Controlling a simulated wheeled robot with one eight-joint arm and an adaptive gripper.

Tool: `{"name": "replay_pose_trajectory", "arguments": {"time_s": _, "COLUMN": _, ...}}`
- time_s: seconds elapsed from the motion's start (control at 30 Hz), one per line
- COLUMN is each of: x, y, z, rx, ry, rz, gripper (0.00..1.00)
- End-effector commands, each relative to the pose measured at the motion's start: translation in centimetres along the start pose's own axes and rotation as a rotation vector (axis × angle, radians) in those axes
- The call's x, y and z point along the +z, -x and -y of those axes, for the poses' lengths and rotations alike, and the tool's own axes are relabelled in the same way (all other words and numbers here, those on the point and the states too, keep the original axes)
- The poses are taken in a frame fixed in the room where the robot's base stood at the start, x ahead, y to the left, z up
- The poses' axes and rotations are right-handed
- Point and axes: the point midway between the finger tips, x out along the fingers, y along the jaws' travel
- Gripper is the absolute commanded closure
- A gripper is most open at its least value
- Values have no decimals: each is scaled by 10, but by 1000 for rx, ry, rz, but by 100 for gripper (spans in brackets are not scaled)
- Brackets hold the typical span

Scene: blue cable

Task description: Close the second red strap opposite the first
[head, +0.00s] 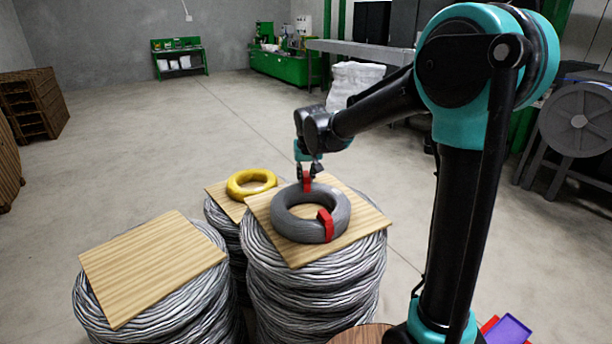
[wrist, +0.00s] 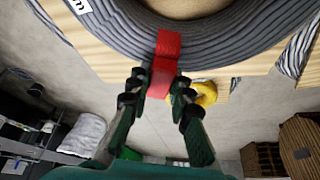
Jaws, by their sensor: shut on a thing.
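A grey cable coil (head: 283,226) lies flat on a wooden board (head: 374,220) on top of a wire stack. One red strap (head: 326,225) wraps the coil on its near side. A second red strap (head: 307,183) stands at the far side, opposite the first. My gripper (head: 309,172) is over that far side, shut on the second strap. In the wrist view the coil (wrist: 215,45) fills the top, and the red strap (wrist: 164,62) runs from it down between the fingers of my gripper (wrist: 158,88). Whether the strap's ends meet cannot be told.
A yellow coil (head: 250,184) lies on another board behind and left. A bare wooden board (head: 150,265) tops the left wire stack. Further wire stacks (head: 310,305) stand below. A purple and red bin (head: 507,331) is at lower right. The floor beyond is mostly open.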

Motion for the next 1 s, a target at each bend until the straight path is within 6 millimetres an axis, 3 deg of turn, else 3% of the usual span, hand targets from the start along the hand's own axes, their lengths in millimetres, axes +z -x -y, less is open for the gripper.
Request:
{"name": "replay_pose_trajectory", "arguments": {"time_s": 0.3, "x": 3, "y": -6, "z": 0, "rx": 0, "ry": 0, "rz": 0, "gripper": 93}}
{"name": "replay_pose_trajectory", "arguments": {"time_s": 1.0, "x": -3, "y": 6, "z": 0, "rx": 0, "ry": 0, "rz": 0, "gripper": 93}}
